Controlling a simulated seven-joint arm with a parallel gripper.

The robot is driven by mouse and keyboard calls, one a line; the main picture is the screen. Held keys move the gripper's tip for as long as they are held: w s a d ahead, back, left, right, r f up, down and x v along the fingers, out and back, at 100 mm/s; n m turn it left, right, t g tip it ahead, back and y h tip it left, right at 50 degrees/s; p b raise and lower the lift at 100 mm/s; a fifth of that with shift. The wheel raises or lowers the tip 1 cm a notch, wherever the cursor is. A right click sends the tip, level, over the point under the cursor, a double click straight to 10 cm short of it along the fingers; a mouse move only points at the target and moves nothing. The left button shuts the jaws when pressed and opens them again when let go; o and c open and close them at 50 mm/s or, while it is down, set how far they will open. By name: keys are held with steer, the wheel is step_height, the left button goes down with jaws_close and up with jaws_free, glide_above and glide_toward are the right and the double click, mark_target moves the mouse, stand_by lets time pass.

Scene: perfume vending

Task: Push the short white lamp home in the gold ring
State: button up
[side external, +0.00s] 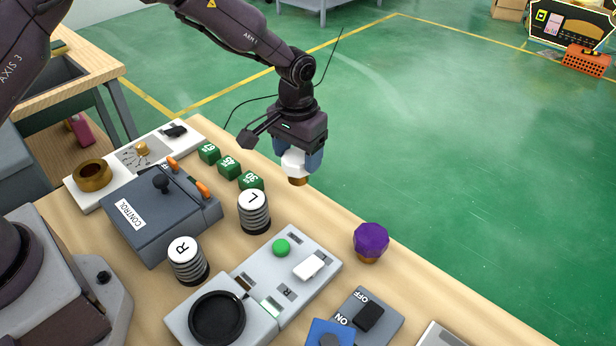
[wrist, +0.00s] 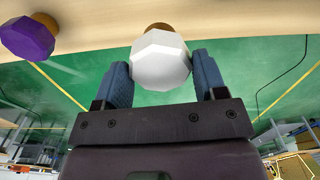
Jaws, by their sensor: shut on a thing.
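My gripper (side external: 298,158) is shut on the short white lamp (side external: 295,165), a faceted white head with a gold-brown base. It holds the lamp above the table's far edge, base pointing down. In the wrist view the white lamp (wrist: 160,60) sits between the two blue fingers of my gripper (wrist: 163,70), and its gold base (wrist: 158,27) shows beyond the head. A thick gold ring (side external: 93,177) sits on a white panel at the left of the table, well apart from the lamp.
A purple faceted lamp (side external: 370,241) stands at the table's right edge. Green blocks (side external: 229,167), the grey control box (side external: 160,205) and the L (side external: 254,212) and R (side external: 188,261) spring pieces stand between. A grey switch panel (side external: 290,277) lies in front. A small gold knob (side external: 142,149) is near the ring.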

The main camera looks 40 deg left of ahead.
steer(key=s+a+r+n, duration=0.2)
steer(key=a, duration=0.7)
steer(key=s+a+r+n, duration=0.1)
steer(key=s+a+r, duration=0.15)
steer(key=a, duration=0.65)
steer(key=s+a+r+n, duration=0.1)
steer(key=s+a+n, duration=0.1)
steer(key=a, duration=0.7)
steer(key=s+a+r+m, duration=0.1)
steer(key=s+a, duration=0.5)
steer(key=s, duration=0.3)
steer(key=s+a+r, duration=0.1)
steer(key=s+a, duration=0.4)
steer(key=s, duration=0.5)
step_height(320, 180, down, 8)
steer(key=s+d+m, duration=0.1)
steer(key=s+m, duration=0.1)
steer(key=m, duration=0.3)
steer(key=shift+s, duration=0.3)
steer(key=shift+d+f, duration=0.1)
steer(key=shift+f, duration=1.45)
steer(key=o, duration=1)
